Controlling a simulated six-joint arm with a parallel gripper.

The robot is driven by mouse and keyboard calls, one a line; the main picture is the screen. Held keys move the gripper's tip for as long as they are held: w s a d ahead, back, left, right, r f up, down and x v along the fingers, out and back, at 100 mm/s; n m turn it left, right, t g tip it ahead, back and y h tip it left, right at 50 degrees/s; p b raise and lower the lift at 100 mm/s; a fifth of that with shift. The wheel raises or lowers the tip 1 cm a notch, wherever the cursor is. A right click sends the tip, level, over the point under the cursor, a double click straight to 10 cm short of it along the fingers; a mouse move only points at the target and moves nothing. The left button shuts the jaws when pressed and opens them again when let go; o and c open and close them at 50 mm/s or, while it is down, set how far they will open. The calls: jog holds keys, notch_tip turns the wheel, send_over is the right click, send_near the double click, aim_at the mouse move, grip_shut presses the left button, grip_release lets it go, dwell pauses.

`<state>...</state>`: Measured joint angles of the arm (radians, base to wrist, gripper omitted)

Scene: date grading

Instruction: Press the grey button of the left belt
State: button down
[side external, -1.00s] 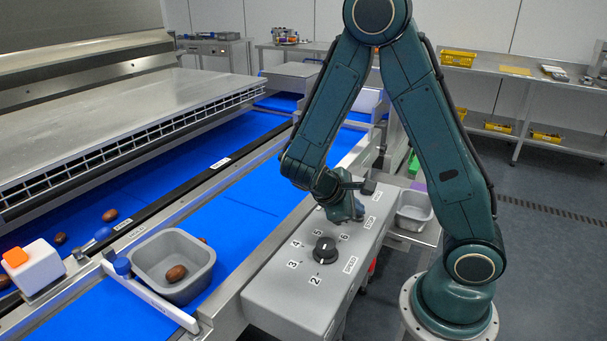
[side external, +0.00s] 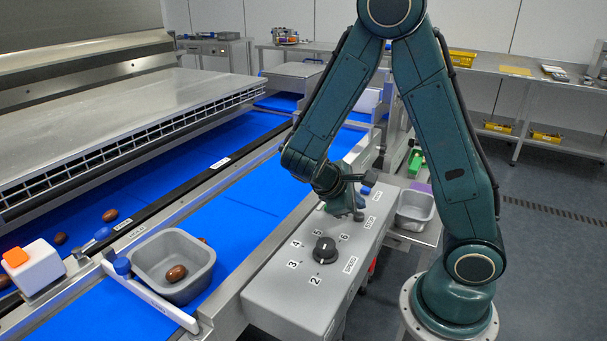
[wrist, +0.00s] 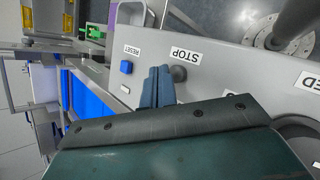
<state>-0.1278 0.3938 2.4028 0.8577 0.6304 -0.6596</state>
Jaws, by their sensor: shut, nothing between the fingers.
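The grey button (wrist: 179,73) sits on the grey control panel (side external: 288,292), beside the STOP label (wrist: 185,54) in the wrist view. My gripper (wrist: 160,70) is shut and empty, its blue-grey fingers just left of the grey button in that view. Contact between fingers and button cannot be told. In the side view my gripper (side external: 357,215) is over the far part of the panel, and I cannot separate the grey button from the fingers there. Two blue belts run left of the panel, the nearer one (side external: 240,215) alongside it.
A blue button (wrist: 126,67) stands by the RESET label. A black knob (side external: 325,250) sits among numbers on the near panel. A grey bowl (side external: 150,258) with brown dates stands over the near belt. A small grey bin (side external: 415,207) is right of the panel.

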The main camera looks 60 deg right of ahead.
jog(key=shift+r, duration=0.1)
jog(key=shift+r, duration=2.4)
jog(key=s+a+r+m+t+y, duration=0.2)
jog(key=s+a+r+t+y, duration=0.1)
jog(key=a, duration=0.4)
jog(key=s+a+r+m+t+y, duration=0.2)
jog(key=s+a+r+t+y, duration=0.1)
jog(key=a+r+t+y, duration=0.2)
jog(key=shift+a+r+t, duration=0.7)
jog(key=shift+a+r, duration=0.25)
jog(key=shift+r, duration=0.6)
